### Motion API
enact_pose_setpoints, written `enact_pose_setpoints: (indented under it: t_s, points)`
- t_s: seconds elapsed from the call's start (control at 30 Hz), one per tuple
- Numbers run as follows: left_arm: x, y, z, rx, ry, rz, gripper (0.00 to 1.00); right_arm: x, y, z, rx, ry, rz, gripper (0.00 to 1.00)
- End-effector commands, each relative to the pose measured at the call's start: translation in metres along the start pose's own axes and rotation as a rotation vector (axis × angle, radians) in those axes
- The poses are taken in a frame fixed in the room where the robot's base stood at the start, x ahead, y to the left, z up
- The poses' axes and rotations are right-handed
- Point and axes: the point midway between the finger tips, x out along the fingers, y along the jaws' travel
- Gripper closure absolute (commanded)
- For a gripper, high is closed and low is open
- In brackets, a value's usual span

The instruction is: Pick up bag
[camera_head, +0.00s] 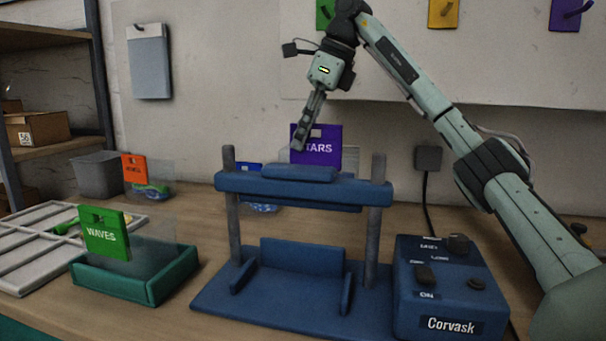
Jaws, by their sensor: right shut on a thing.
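A bag with a purple header card reading "STARS" (325,150) is behind the blue press. Its lower part is hidden by the press. My right gripper (300,142) reaches down from above and is shut on the left side of this card. A bag with a green "WAVES" card (105,235) stands in a green tray (158,290) at the front left. A bag with an orange card (134,168) stands at the back left. A bag with a blue card (248,170) is partly hidden behind the press. My left gripper is not in view.
The blue press (290,188) with two grey posts stands mid-table, beside a blue control box (447,290) labelled Corvask. A grey compartment tray (25,268) lies at the left, with a grey bin (98,175) behind it. The wall is close behind the table.

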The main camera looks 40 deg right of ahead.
Motion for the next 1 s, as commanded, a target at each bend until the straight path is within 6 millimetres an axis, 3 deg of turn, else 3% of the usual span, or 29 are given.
enact_pose_setpoints:
  t_s: [0.1,0.53,1.0]
  points:
    - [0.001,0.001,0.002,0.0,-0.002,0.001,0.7,-0.034,-0.001,0.013,0.003,-0.002,-0.006,1.0]
    - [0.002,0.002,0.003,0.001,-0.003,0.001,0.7,-0.126,0.0,0.051,0.005,-0.002,-0.006,1.0]
    - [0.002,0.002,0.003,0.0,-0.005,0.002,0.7,-0.146,-0.001,0.06,0.003,0.0,-0.001,1.0]
